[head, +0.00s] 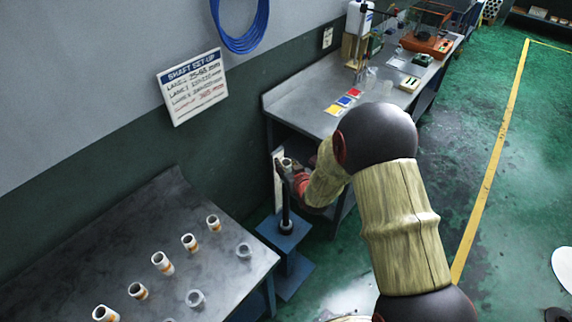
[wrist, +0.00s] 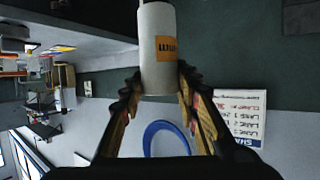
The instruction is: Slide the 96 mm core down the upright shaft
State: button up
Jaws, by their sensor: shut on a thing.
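My gripper (head: 290,172) is shut on a white core (head: 287,162) above the blue stand. In the wrist view the core (wrist: 157,40) sits between the two ridged fingers (wrist: 158,88), with an orange label whose visible letters read "mm". The size number on it cannot be read. The dark upright shaft (head: 286,205) rises from the blue stand (head: 283,236) below my gripper. The core is at the shaft's upper end; whether it is around the shaft or just above it, I cannot tell, as my fingers cover that spot.
A dark table (head: 75,240) at left carries several white cores with orange bands and some clear rings. A grey workbench (head: 310,112) stands behind the shaft, with coloured cards on it. A lane sign (head: 192,87) hangs on the wall. Green floor is open at right.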

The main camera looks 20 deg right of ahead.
notch_tip(320, 180, down, 28)
jog(key=b, duration=2.3)
jog(key=shift+f, duration=1.6)
jog(key=o, duration=1.1)
jog(key=shift+o, duration=0.7)
jog(key=shift+s, duration=0.1)
send_near(287, 214)
jog(key=shift+s+r, duration=0.2)
jog(key=shift+r, duration=0.15)
